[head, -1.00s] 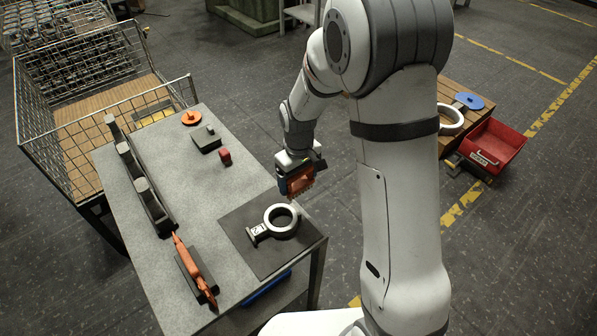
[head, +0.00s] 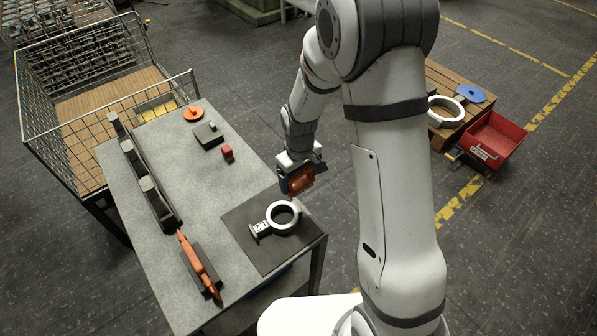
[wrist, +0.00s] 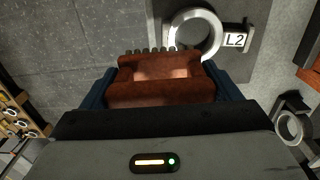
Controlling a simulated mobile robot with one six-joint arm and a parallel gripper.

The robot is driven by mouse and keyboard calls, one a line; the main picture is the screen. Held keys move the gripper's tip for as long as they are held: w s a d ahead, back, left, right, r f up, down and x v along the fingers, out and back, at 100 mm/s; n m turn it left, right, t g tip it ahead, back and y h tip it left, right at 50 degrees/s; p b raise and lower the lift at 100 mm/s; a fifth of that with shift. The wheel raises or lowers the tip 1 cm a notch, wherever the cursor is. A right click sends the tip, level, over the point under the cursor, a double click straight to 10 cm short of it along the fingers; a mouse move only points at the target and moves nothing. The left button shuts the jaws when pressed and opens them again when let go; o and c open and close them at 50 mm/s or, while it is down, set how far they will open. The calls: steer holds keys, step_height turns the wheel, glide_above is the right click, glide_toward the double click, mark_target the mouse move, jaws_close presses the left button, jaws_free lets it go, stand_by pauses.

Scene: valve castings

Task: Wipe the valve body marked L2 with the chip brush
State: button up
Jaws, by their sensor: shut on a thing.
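The valve body (head: 270,224) is a pale ring with a side block, lying on a dark mat (head: 258,250) at the table's near right corner. In the wrist view the valve body (wrist: 219,38) shows the black-on-white mark L2. My gripper (head: 298,180) is shut on the chip brush (head: 301,183), which has a red-brown body. In the wrist view the brush (wrist: 164,84) sits between the blue fingers, its pale bristle tufts (wrist: 150,53) pointing at the ring. The bristle tips appear beside the ring's edge in that view; I cannot tell whether they touch.
The grey table (head: 190,200) also bears an orange tool (head: 198,264) in a dark holder, a dark rack (head: 150,188), a small red block (head: 227,153) and an orange disc (head: 193,113). A wire cage (head: 80,100) stands left, a red bin (head: 490,140) right.

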mark_target(300, 181)
steer(key=shift+f+b, duration=2.5)
steer(key=shift+f, duration=1.5)
steer(key=shift+a+r, duration=0.15)
steer(key=shift+r, duration=0.05)
steer(key=shift+c, duration=0.3)
steer(key=shift+s+a+f+p, duration=0.15)
steer(key=shift+s+a+p, duration=0.1)
steer(key=shift+s+a, duration=0.35)
steer(key=shift+s+a+f+p, duration=0.15)
steer(key=shift+s+a+p, duration=0.1)
steer(key=shift+a, duration=0.5)
steer(key=shift+s+a+r+p, duration=0.2)
steer(key=shift+p, duration=0.1)
steer(key=shift+w+d+f+b, duration=0.1)
steer(key=shift+d+f+b, duration=0.15)
steer(key=shift+f+b, duration=0.05)
steer(key=shift+w+d+r, duration=0.1)
steer(key=shift+w+d, duration=0.45)
steer(key=shift+d, duration=0.2)
steer(key=shift+w+d, duration=0.3)
steer(key=shift+d, duration=0.4)
steer(key=shift+w+r, duration=0.1)
steer(key=shift+r, duration=0.25)
step_height(300, 181, up, 3)
steer(key=shift+d+f+p, duration=0.1)
steer(key=shift+p, duration=0.55)
steer(key=shift+r+p, duration=0.5)
steer(key=shift+r, duration=0.2)
steer(key=shift+r+p, duration=0.95)
steer(key=shift+r, duration=0.75)
